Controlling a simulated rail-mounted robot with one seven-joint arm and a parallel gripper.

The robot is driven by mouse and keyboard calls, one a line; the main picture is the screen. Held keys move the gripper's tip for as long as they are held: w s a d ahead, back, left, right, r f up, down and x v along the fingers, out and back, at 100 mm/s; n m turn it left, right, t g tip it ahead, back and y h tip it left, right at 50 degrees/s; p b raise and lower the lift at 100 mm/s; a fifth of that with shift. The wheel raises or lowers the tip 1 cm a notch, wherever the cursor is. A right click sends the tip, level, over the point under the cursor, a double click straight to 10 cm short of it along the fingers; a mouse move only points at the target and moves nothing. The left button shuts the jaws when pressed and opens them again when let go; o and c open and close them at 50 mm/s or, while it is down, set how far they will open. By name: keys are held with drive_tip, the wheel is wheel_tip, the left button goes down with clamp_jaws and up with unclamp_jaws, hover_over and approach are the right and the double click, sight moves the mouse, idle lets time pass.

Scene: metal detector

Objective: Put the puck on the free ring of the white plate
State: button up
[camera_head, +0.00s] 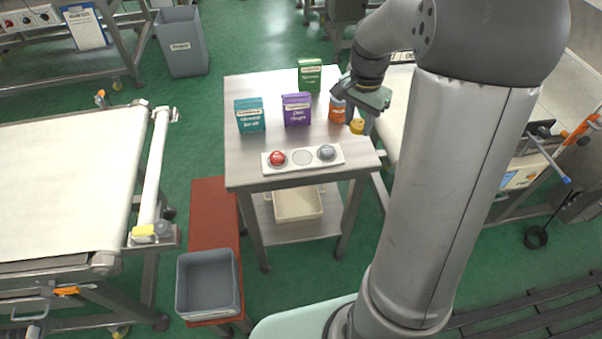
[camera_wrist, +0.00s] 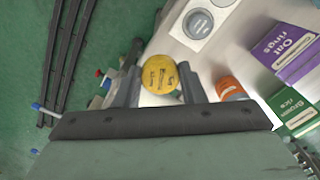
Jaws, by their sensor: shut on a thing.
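The white plate (camera_head: 336,165) lies along the front edge of the grey table. A red puck (camera_head: 277,158) sits on its left ring and a grey puck (camera_head: 326,153) on its right ring. The middle ring (camera_head: 303,158) is empty. The yellow puck (camera_head: 357,127) is in my gripper (camera_head: 358,118), above the right side of the table. In the wrist view the yellow puck (camera_wrist: 160,75) shows its printed face between the two fingers of my gripper (camera_wrist: 160,82), which are shut on it. The grey puck also shows in the wrist view (camera_wrist: 198,22).
Teal (camera_head: 250,116), purple (camera_head: 296,110) and green (camera_head: 310,76) boxes stand behind the plate. An orange can (camera_head: 337,110) stands close by my gripper. A cream bin (camera_head: 298,204) is on the lower shelf. Conveyors flank the table. The table's front left is clear.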

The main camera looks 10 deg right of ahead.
drive_tip(key=shift+s+d+f+m, duration=0.1)
drive_tip(key=shift+d+f+m, duration=0.1)
drive_tip(key=shift+m, duration=0.1)
drive_tip(key=shift+a, duration=0.25)
drive_tip(key=w+a+f, duration=0.3)
drive_tip(key=a, duration=0.4)
hover_over(302, 157)
drive_tip(key=d, duration=0.1)
drive_tip(key=f, duration=0.5)
drive_tip(key=shift+s+p, duration=0.3)
drive_tip(key=shift+p, duration=0.05)
drive_tip(key=shift+w+a+f, duration=0.15)
drive_tip(key=shift+a+f, duration=0.15)
drive_tip(key=shift+f, duration=0.15)
drive_tip(key=shift+w+a+f, duration=0.1)
drive_tip(key=shift+a+f, duration=0.05)
drive_tip(key=shift+f, duration=0.75)
drive_tip(key=shift+a+f, duration=0.1)
drive_tip(key=shift+f, duration=0.8)
drive_tip(key=shift+f, duration=0.1)
drive_tip(key=o, duration=1)
drive_tip(key=shift+c, duration=0.2)
